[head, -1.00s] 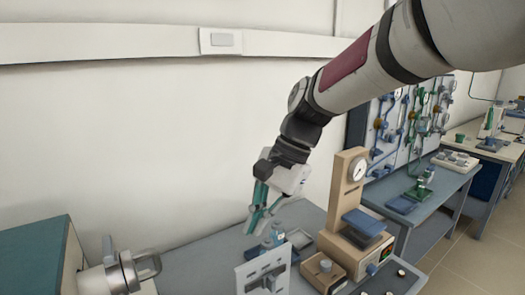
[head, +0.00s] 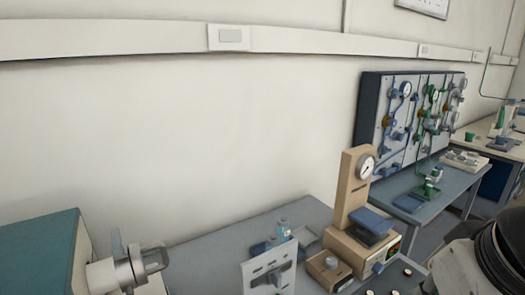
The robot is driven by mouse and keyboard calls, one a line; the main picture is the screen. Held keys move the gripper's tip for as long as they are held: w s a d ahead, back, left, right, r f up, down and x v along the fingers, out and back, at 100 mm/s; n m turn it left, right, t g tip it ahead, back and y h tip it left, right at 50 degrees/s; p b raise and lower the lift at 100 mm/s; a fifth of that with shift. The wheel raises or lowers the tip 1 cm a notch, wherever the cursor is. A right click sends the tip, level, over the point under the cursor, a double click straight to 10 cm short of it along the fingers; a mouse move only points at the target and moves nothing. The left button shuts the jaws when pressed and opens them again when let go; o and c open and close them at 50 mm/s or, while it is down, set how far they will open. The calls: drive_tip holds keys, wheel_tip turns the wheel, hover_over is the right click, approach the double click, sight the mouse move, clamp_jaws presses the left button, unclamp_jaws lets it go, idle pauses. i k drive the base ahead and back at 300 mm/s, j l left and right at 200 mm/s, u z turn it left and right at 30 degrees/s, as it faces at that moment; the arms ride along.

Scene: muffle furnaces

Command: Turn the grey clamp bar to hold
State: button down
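No part is clearly marked as the grey clamp bar. One candidate is a grey upright bar (head: 117,243) on the metal cylinder fitting (head: 110,272) at the lower left. The fitting also carries a looped metal handle (head: 154,258). Another candidate is a small grey lever (head: 275,279) on an upright white slotted panel (head: 254,268) at the bottom centre. The frame cuts off the lower parts of both. My gripper is out of view; only part of my arm shows at the lower right.
A teal-sided box (head: 40,255) stands at the left. A tan press with a dial (head: 352,190) stands right of the panel, with small bottles (head: 283,230) behind the panel. Some grey bench top (head: 215,250) is bare.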

sight(117, 248)
drive_tip(key=u, duration=1.25)
